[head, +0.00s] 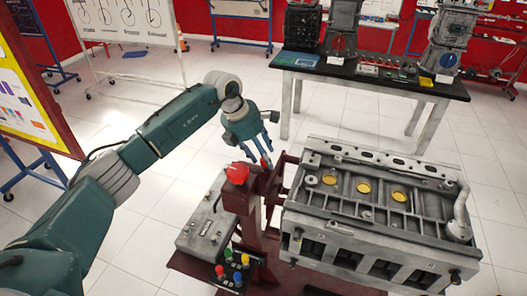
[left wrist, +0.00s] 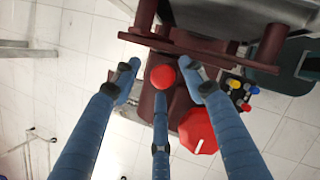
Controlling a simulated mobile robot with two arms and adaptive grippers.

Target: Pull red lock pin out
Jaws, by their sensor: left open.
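The red lock pin shows its round red head (left wrist: 163,76) in the left wrist view, in front of the dark red stand (left wrist: 180,100). My left gripper (head: 258,150) has blue fingers and is open, pointing down at the top of the stand in the head view. In the left wrist view its fingers (left wrist: 160,82) are spread around the pin's head, with clear gaps at the sides. I cannot tell whether the middle finger touches it. The pin's shaft is hidden. My right gripper is in neither view.
A grey engine block (head: 375,205) is mounted right of the stand. A black-topped table (head: 375,75) stands behind.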

